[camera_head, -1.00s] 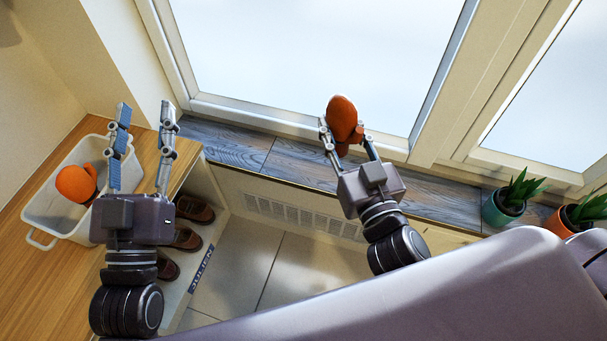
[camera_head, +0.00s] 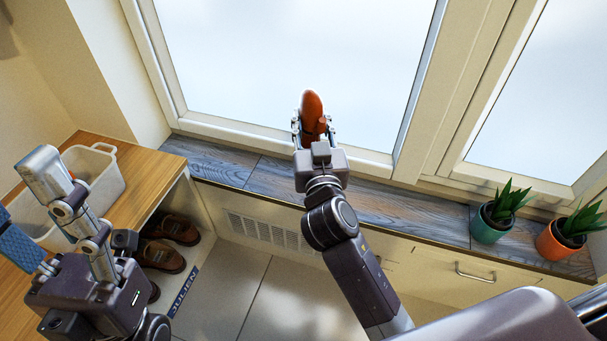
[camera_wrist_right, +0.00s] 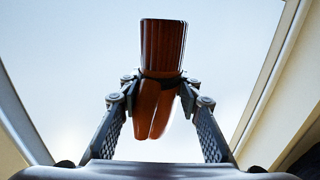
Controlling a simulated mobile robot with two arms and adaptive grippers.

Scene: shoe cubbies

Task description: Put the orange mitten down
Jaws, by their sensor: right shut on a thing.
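The orange mitten (camera_head: 312,112) is held upright in my right gripper (camera_head: 313,132), in front of the window and over the grey wooden sill. In the right wrist view the mitten (camera_wrist_right: 162,45) sits between the two fingertips (camera_wrist_right: 160,78), with a ribbed end toward the top. My left gripper (camera_head: 28,205) is at the lower left of the head view, its fingers spread wide and nothing between them. It covers part of the white bin (camera_head: 108,187) on the wooden bench top.
The dark grey sill (camera_head: 270,177) is bare near the mitten. A teal plant pot (camera_head: 490,228) and an orange plant pot (camera_head: 560,243) stand at its right end. Brown shoes (camera_head: 162,257) sit in cubbies under the bench (camera_head: 150,172). A "JULIEN" label (camera_head: 183,291) marks the cubby edge.

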